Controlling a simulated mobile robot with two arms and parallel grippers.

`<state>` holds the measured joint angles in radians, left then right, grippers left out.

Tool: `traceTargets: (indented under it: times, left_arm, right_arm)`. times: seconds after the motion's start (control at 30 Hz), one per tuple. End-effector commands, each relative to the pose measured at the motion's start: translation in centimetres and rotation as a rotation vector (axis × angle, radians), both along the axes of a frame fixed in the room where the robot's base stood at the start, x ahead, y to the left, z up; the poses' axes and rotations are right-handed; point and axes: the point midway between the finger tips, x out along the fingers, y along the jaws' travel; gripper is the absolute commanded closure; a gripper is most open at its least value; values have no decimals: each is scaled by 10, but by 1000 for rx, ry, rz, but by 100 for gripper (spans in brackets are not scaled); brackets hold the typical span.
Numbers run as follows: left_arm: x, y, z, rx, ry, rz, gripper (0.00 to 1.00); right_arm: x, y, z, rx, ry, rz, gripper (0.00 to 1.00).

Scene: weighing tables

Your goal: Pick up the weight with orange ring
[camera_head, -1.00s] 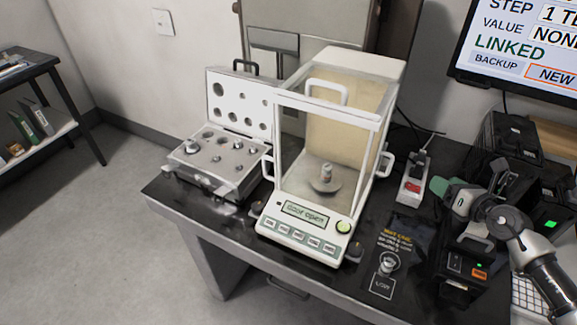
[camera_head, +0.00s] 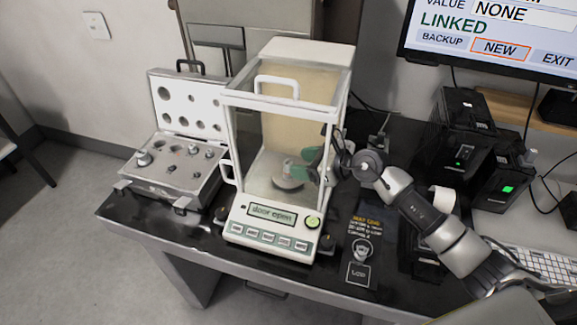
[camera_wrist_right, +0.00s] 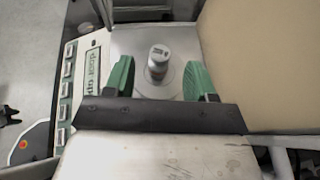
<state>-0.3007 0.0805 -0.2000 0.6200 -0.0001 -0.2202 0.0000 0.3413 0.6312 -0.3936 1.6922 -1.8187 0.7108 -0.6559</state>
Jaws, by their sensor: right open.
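A small metal weight (camera_wrist_right: 158,64) stands upright on the round pan of the balance (camera_head: 272,222). My right gripper (camera_wrist_right: 159,78) is open, with green fingers on either side of the weight and gaps on both sides. The balance display reads "door open". My left gripper is not in view.
An open case (camera_head: 172,172) with several metal weights stands left of the balance. A dark printed mat (camera_head: 360,275) lies at its front right. Black devices (camera_head: 466,125), a keyboard (camera_head: 530,262) and a monitor (camera_head: 490,35) are at the right. The chamber walls stand close around the gripper.

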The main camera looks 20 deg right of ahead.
Motion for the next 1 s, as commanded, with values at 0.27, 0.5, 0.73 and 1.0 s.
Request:
traceTargets:
  times: [0.27,0.5,0.73,1.0]
  left_arm:
    - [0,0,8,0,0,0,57]
    - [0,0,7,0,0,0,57]
    - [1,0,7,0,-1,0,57]
    - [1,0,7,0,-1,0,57]
  right_arm:
    - [19,19,-9,0,-1,0,44]
    - [18,19,-10,-1,-1,0,50]
    - [18,19,-10,0,0,0,86]
    - [18,19,-9,1,-2,-1,100]
